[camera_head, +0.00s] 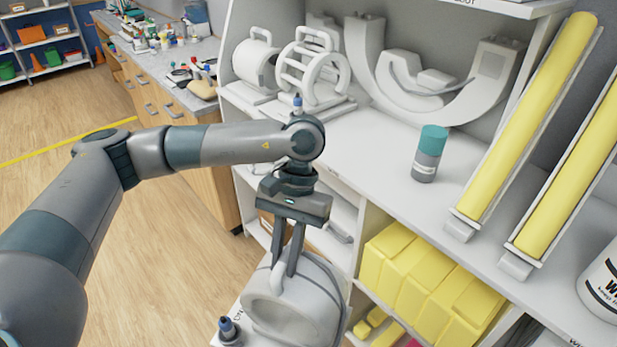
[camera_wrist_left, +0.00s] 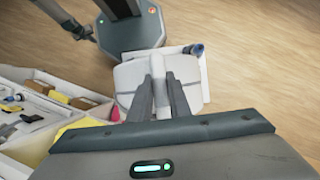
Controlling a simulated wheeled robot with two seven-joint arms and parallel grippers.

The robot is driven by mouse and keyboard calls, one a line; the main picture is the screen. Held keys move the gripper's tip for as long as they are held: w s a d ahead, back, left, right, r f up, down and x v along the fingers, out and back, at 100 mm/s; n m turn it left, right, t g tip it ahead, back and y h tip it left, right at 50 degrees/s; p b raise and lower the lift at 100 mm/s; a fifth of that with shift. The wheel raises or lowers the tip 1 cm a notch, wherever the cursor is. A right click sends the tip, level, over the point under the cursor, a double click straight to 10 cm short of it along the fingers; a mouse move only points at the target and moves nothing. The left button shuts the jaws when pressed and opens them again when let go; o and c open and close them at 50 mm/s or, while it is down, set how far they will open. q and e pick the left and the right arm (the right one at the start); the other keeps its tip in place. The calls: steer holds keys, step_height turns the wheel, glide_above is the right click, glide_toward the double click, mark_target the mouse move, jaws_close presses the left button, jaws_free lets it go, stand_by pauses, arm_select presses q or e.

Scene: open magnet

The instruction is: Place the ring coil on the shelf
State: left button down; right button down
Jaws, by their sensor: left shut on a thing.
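The ring coil (camera_head: 320,290), a thick white ring with a handle on top, hangs in my left gripper (camera_head: 288,268) at the bottom middle of the head view. The fingers are shut on its handle, which also shows between them in the wrist view (camera_wrist_left: 160,80). The coil is in front of the shelf unit and lower than its main shelf (camera_head: 385,165). A white plate with a blue-topped plug (camera_head: 228,328) shows under the coil; I cannot tell whether it belongs to it. A dark, small shape in the wrist view may be my right gripper (camera_wrist_left: 78,30).
On the main shelf stand two white coils (camera_head: 315,75), a large curved white piece (camera_head: 430,95), a teal-capped bottle (camera_head: 428,155) and slanted yellow tubes (camera_head: 528,115). Yellow boxes (camera_head: 425,280) fill a lower compartment. The shelf's middle front is clear.

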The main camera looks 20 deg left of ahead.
arm_select(q)
steer(key=shift+w+a+r, duration=0.1)
steer(key=shift+r, duration=0.05)
steer(key=shift+a+f+n+b, duration=0.3)
steer(key=shift+a+f+b, duration=0.15)
steer(key=shift+f+b, duration=0.3)
steer(key=shift+w, duration=0.1)
